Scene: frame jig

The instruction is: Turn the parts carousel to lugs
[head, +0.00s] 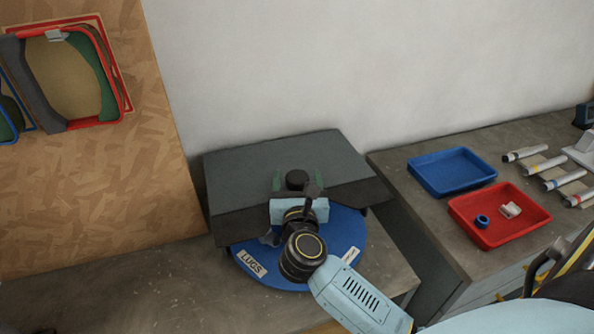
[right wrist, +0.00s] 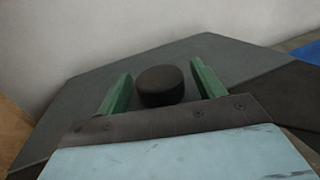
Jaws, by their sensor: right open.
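The parts carousel is a blue disc (head: 262,277) partly under a dark grey cover (head: 240,165). A white label reading LUGS (head: 251,263) sits at its front left rim. A second white label (head: 350,256) at the right rim is too small to read. A black round knob (head: 297,178) stands at the cover. My right gripper (head: 297,182) is open, its green fingers on either side of the knob. In the right wrist view the knob (right wrist: 160,86) lies between the fingertips, with gaps on both sides. My right arm hides the disc's middle. My left gripper is not in view.
On the right bench stand a blue tray (head: 420,182), empty, and a red tray (head: 470,230) with a blue ring (head: 482,221) and a small white part (head: 510,210). Several tubes lie beyond. A wooden board (head: 100,200) stands at left. The bench front left is clear.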

